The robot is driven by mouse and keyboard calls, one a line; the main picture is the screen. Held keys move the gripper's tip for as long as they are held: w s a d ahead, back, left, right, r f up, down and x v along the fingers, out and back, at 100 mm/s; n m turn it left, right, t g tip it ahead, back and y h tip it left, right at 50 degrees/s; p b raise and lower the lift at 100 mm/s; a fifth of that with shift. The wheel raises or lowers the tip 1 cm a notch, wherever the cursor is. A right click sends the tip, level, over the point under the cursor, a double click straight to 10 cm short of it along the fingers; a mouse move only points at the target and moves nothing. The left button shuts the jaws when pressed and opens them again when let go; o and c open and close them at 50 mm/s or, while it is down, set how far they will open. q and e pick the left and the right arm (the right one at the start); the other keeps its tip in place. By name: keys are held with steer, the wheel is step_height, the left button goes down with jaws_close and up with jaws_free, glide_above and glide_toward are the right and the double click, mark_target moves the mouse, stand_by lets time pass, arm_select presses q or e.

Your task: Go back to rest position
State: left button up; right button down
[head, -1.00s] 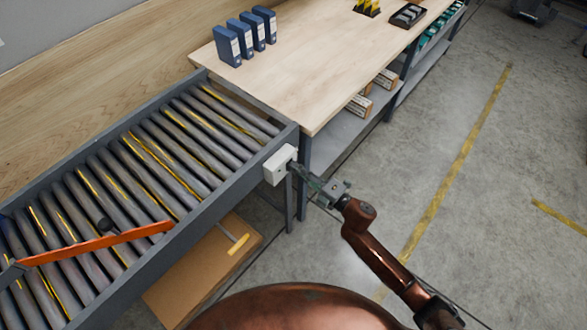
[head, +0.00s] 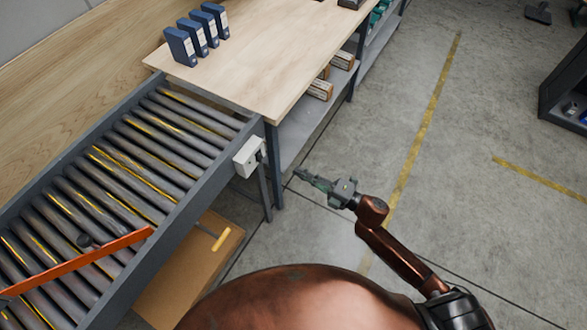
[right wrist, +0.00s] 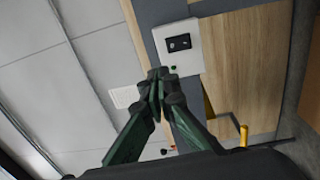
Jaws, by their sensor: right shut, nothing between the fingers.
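My right gripper (head: 302,174) is out over the grey floor, to the right of the roller conveyor (head: 190,205). Its fingers are shut with nothing between them, and they also show closed together in the right wrist view (right wrist: 160,78). A white control box (head: 249,157) is fixed to the conveyor's corner, and the gripper is apart from it. In the right wrist view the box (right wrist: 178,45) shows a dark panel and a small green button, just beyond the fingertips in the picture. My left gripper is not in view.
An orange bar (head: 80,262) lies across the conveyor rollers. A wooden bench (head: 255,65) with blue binders (head: 198,38) stands at the back. A brown board with a yellow handle (head: 217,241) is below the conveyor. Floor on the right is clear up to a dark cabinet (head: 565,95).

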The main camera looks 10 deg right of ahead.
stand_by(0.6)
